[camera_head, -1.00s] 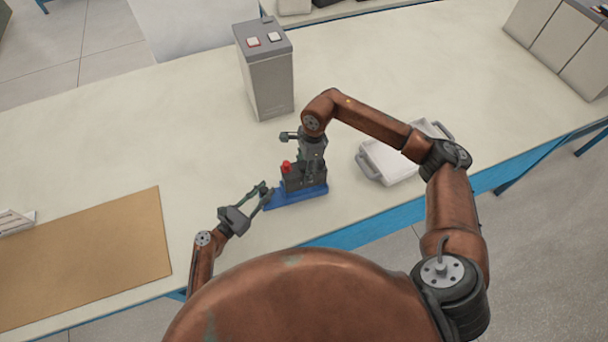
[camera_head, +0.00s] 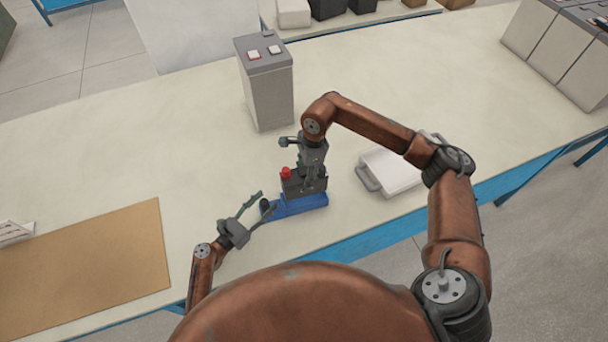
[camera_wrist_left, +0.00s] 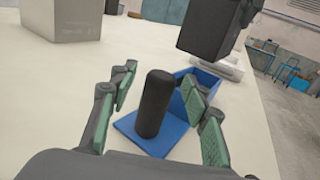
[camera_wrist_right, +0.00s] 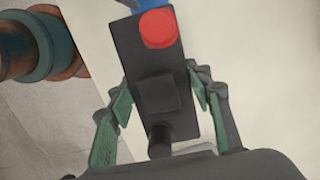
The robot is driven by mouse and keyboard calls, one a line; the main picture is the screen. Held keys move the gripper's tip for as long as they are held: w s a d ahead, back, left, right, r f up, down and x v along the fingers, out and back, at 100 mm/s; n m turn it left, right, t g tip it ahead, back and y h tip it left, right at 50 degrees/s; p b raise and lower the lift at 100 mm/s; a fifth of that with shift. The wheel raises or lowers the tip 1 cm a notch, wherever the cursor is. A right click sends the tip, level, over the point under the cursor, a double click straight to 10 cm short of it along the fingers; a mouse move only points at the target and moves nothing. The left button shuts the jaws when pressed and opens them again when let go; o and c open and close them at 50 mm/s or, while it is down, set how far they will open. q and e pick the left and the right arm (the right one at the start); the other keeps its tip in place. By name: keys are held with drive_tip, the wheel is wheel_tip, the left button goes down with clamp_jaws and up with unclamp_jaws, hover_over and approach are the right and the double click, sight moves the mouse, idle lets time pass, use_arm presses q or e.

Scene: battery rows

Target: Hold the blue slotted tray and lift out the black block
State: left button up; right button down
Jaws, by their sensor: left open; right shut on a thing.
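The blue slotted tray (camera_head: 303,206) lies on the bench near its front edge, its flat base (camera_wrist_left: 175,142) and open slot (camera_wrist_left: 203,80) clear in the left wrist view. A black upright post (camera_wrist_left: 154,103) stands on its base. My left gripper (camera_head: 265,202) is open, fingers apart on either side of the post, with gaps showing in the left wrist view. My right gripper (camera_head: 312,166) is shut on the black block (camera_head: 302,184), which has a red knob (camera_wrist_right: 159,28) on top. The left wrist view shows the block (camera_wrist_left: 213,38) raised clear above the slot.
A tall grey battery case (camera_head: 267,92) stands behind the tray. A white handled tray (camera_head: 390,172) lies to the right. A brown mat (camera_head: 90,260) covers the front left. Several grey cases (camera_head: 560,50) stand at the far right. The bench between has free room.

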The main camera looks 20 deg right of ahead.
use_arm(q)
drive_tip(key=shift+a, duration=0.1)
drive_tip(key=v, duration=1.1)
drive_tip(key=shift+s+a, duration=0.3)
idle(0.3)
